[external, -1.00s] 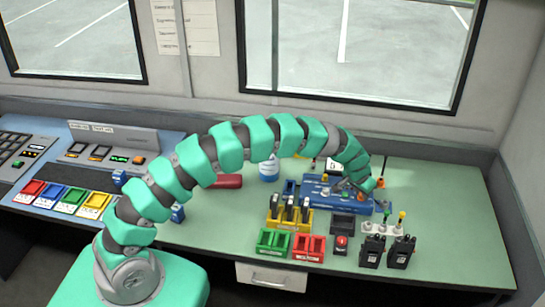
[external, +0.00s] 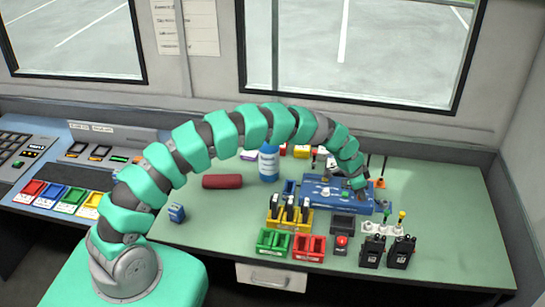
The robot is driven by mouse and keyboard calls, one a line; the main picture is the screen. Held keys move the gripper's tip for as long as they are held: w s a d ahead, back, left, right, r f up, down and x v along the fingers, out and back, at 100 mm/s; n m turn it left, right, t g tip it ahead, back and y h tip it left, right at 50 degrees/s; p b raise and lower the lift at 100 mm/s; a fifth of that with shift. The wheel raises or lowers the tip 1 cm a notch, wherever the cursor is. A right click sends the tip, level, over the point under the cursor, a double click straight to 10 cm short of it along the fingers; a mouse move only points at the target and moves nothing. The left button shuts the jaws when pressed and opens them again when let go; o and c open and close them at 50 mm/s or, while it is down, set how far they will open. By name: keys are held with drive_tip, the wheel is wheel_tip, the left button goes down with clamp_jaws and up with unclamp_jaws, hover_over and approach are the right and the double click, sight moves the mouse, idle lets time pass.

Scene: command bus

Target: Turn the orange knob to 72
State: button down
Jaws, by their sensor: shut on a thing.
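The blue control panel (external: 318,200) lies on the green table, with a pale knob (external: 325,193) near its middle. My gripper (external: 358,186) points down at the right part of this panel and is shut on the orange knob there. The fingers cover most of the knob, and its pointer and any reading are too small to make out.
Thin rods on an orange base (external: 380,183) stand close right of my gripper. Black radios (external: 372,251), a red button (external: 341,243) and green (external: 273,242) and red (external: 309,247) bins stand in front. A blue-white bottle (external: 268,163) is behind left. The table's left front is mostly clear.

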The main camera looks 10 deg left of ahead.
idle(0.3)
drive_tip(key=c, duration=1.3)
unclamp_jaws()
drive_tip(key=shift+r, duration=0.1)
drive_tip(key=b+v, duration=0.2)
drive_tip(key=v, duration=1.1)
drive_tip(key=shift+w+a+r, duration=0.1)
drive_tip(key=shift+a+r, duration=0.05)
drive_tip(key=shift+r, duration=0.05)
